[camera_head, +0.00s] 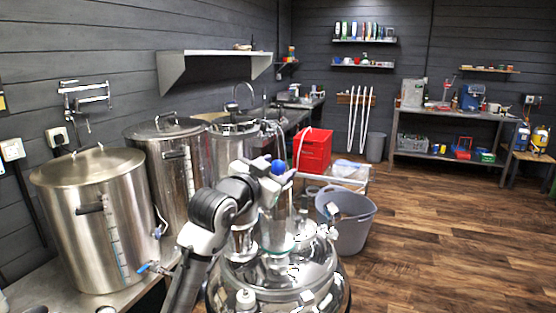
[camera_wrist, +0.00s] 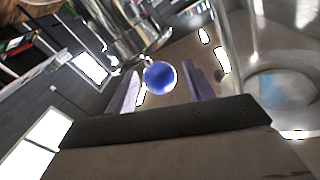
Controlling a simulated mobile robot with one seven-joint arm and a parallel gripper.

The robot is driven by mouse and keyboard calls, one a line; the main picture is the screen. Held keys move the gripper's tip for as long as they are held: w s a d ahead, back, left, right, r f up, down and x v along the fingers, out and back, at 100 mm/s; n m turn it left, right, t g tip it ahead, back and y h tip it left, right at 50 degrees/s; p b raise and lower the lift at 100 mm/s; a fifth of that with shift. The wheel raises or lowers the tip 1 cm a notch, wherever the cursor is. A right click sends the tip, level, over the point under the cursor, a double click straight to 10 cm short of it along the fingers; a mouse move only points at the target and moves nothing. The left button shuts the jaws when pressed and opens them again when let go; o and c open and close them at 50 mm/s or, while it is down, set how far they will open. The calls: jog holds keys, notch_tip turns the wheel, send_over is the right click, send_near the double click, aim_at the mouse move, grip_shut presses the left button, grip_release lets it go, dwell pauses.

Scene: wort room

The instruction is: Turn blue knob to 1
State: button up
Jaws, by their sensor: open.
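The blue knob (camera_head: 278,167) is a round blue ball among the clear and metal fittings above a shiny steel vessel (camera_head: 275,275) in the head view. In the wrist view the blue knob (camera_wrist: 160,77) shows between the two purplish fingers of my gripper (camera_wrist: 161,80). There is a gap on each side, so the gripper is open. I cannot tell how deep the knob sits between the fingertips. In the head view my gripper (camera_head: 268,168) is beside the knob and partly hidden by fittings. No number marking on the knob is readable.
Tall steel pots (camera_head: 100,225) stand on a bench at the left, the nearest with a blue-handled tap (camera_head: 146,267). Clear glass and metal fittings crowd close around my gripper. A grey tub (camera_head: 345,232) and a red crate (camera_head: 313,151) are behind. Wooden floor at the right is clear.

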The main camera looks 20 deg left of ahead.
jog(key=shift+w+d, duration=0.1)
jog(key=shift+w, duration=0.5)
jog(key=c, duration=0.9)
jog(key=shift+c, duration=0.2)
